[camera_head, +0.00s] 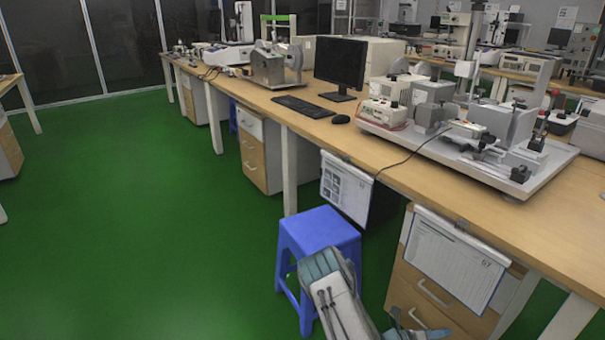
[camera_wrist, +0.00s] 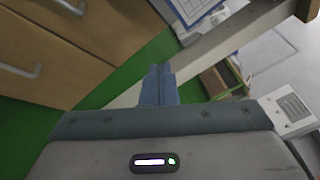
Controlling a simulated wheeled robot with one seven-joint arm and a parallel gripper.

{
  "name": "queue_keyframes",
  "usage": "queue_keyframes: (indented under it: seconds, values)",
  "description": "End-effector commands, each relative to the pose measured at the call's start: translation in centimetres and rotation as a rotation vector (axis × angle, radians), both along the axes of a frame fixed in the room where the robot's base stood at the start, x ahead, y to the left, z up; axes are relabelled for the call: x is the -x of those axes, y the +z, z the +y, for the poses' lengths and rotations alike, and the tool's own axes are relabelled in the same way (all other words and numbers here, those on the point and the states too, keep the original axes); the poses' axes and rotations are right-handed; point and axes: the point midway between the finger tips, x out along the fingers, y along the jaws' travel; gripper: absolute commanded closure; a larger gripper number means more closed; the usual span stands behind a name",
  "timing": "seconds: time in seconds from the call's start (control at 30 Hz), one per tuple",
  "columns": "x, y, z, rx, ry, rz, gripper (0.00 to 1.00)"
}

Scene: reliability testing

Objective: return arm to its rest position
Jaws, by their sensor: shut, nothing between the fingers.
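My gripper (camera_wrist: 158,86) shows in the wrist view as two blue-grey fingers pressed together, with nothing between them. It is beside the wooden drawer unit (camera_wrist: 60,50) and in front of a pale table leg (camera_wrist: 215,45), apart from both as far as I can see. In the head view my arm comes in at the bottom, right of the middle, low in front of the workbench. It overlaps the view of the blue stool (camera_head: 320,229). I cannot tell whether it touches the stool.
A long wooden workbench (camera_head: 420,172) runs along the right, with a test device (camera_head: 490,130), monitor (camera_head: 341,62) and keyboard (camera_head: 303,106). Papers hang from its front edge. Drawers (camera_head: 425,295) stand below it. The green floor (camera_head: 130,220) on the left is clear.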

Motion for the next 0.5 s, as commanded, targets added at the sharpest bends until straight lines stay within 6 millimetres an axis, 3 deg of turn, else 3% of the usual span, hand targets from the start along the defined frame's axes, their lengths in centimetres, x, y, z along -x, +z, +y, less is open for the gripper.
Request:
queue_keyframes:
  seconds: [0.03, 0.1, 0.5]
  values:
    - [0.1, 2.9, 0.3, -0.029, -0.053, -0.077, 1.00]
    - [0.5, 5.5, 0.9, -0.068, -0.123, -0.177, 1.00]
    - [3.6, 19.0, 5.1, -0.281, -0.518, -0.721, 1.00]
